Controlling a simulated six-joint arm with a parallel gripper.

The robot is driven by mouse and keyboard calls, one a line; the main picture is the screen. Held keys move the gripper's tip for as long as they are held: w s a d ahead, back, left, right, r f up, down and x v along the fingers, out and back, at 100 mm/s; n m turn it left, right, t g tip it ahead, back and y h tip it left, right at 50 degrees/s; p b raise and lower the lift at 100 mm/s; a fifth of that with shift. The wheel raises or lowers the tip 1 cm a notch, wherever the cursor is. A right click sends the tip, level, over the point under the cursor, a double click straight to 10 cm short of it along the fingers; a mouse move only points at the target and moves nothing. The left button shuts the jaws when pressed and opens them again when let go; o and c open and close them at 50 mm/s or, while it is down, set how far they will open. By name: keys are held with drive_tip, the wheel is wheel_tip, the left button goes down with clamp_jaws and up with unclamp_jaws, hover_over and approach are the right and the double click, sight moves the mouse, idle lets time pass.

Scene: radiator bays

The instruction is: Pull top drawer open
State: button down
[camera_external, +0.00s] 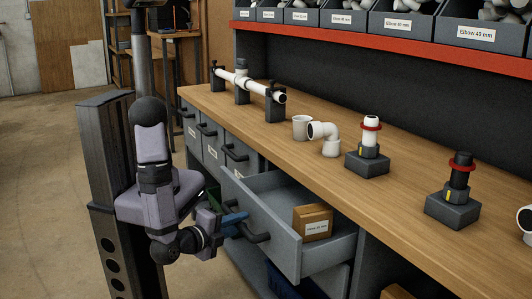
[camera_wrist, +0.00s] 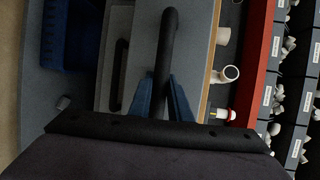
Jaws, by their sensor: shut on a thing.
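The grey top drawer (camera_external: 287,256) stands well out from under the wooden workbench in the external view. Its dark bar handle (camera_external: 257,238) is on the front panel. My gripper (camera_external: 236,226) is at that handle, its blue fingers closed around it. In the wrist view the handle (camera_wrist: 168,42) runs between the two blue fingers of my gripper (camera_wrist: 163,85). The drawer front (camera_wrist: 195,45) lies just beyond the fingers. A small brown labelled box (camera_external: 312,223) sits inside the drawer.
On the workbench (camera_external: 400,215) stand a pipe assembly (camera_external: 240,84), a white cup-like fitting (camera_external: 302,127), a white elbow (camera_external: 325,136) and two dark stands with red rings (camera_external: 367,160). Closed drawers (camera_external: 212,150) lie left of the open one. A blue bin (camera_external: 285,285) sits below.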

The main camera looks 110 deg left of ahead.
drive_tip(key=shift+s+d, duration=1.15)
drive_tip(key=shift+d, duration=0.05)
drive_tip(key=c, duration=1.9)
unclamp_jaws()
drive_tip(key=shift+v, duration=3.7)
drive_tip(key=shift+o, duration=0.4)
